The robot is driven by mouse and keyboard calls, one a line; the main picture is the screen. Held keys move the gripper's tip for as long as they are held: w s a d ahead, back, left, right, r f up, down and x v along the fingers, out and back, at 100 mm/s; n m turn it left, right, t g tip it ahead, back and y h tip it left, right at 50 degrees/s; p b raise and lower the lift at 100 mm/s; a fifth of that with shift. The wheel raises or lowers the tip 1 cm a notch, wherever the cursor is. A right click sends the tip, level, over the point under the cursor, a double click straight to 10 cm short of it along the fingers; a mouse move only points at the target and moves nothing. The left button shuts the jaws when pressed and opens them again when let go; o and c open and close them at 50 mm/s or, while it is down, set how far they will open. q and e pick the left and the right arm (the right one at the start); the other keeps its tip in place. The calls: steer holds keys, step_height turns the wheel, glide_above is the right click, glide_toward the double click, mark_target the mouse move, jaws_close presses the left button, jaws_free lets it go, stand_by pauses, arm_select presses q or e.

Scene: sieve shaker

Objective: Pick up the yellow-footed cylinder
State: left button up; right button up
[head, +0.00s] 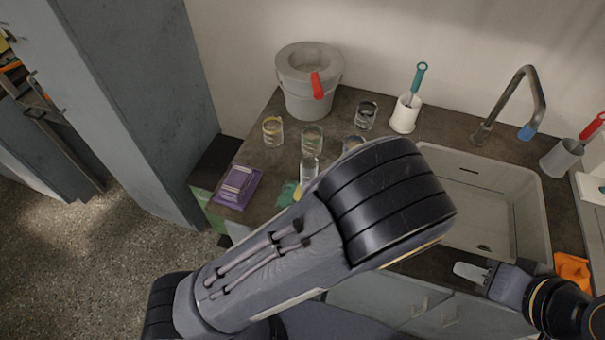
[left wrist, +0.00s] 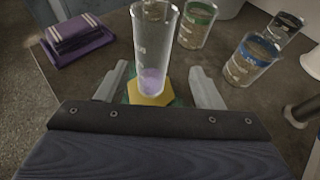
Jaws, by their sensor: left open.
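The yellow-footed cylinder (left wrist: 153,50) is a clear, upright glass with a yellow hexagonal foot and some purple tint low inside. In the left wrist view it stands between the two fingers of my left gripper (left wrist: 161,82). That gripper is open, with a finger on each side of the glass and visible gaps. In the head view the cylinder's upper part (head: 309,168) shows just behind my left arm, which hides my left gripper and most of the foot. My right gripper (head: 471,273) is over the counter front below the sink, away from the cylinder; its jaw gap is unclear.
Several beakers stand close behind the cylinder, with green (left wrist: 196,25), blue (left wrist: 250,60) and black (left wrist: 283,28) rims. A purple pack (head: 237,187) lies to the left.

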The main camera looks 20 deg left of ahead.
arm_select(q)
steer(key=x, duration=0.4)
steer(key=p+x, duration=0.1)
steer(key=x, duration=0.2)
steer(key=shift+s+a+f, duration=0.35)
steer(key=shift+c, duration=0.2)
steer(key=c, duration=1.1)
steer(key=shift+c, duration=0.2)
steer(key=shift+r, duration=0.2)
